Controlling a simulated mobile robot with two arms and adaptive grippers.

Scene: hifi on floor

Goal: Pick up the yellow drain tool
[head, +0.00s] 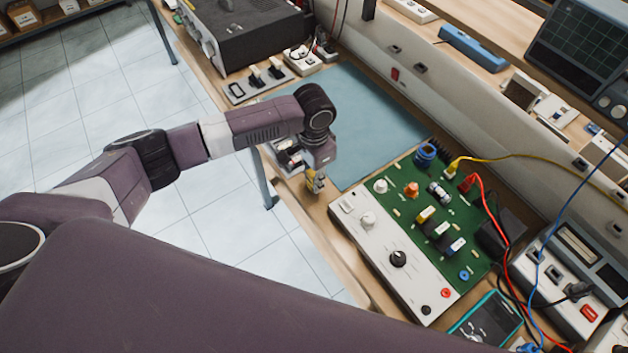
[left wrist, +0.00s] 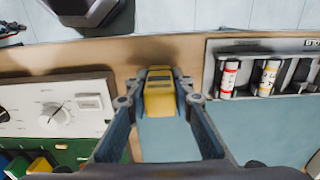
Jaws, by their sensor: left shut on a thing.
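The yellow drain tool (left wrist: 160,92) is between the two fingers of my left gripper (left wrist: 158,100) in the left wrist view. The fingers are shut on its sides. In the head view my left gripper (head: 315,182) points down at the front strip of the workbench, beside the green circuit board's white panel. Only a small yellow part of the tool shows there. I cannot tell whether the tool touches the bench. My right gripper is not in view.
The green circuit board (head: 412,207) with its white control panel (head: 372,252) lies right of the gripper. A blue-grey mat (head: 365,115) behind is mostly bare. A battery tray (left wrist: 213,72) is close by. Cables run over the bench's right side.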

